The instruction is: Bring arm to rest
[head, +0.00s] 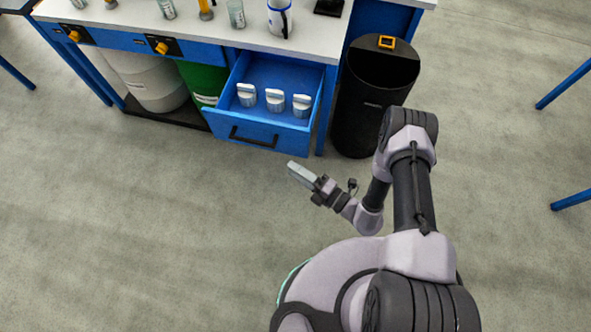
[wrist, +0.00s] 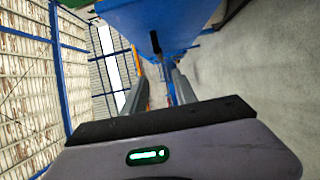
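My arm reaches out over the floor from the lower right of the head view, bent at the elbow. My gripper (head: 301,173) is in front of the open blue drawer, apart from it, and points up and to the left. In the wrist view the two grey fingers of my gripper (wrist: 158,76) stand apart with nothing held between them. The underside or front of the blue drawer (wrist: 150,16) shows beyond the fingertips.
The open drawer (head: 240,132) holds three white-topped knobbed items (head: 275,100). A black bin (head: 362,112) stands right of the drawer, near my arm. Glassware and a white-blue jug (head: 280,18) stand on the bench (head: 215,38). The grey floor (head: 130,230) at left is clear.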

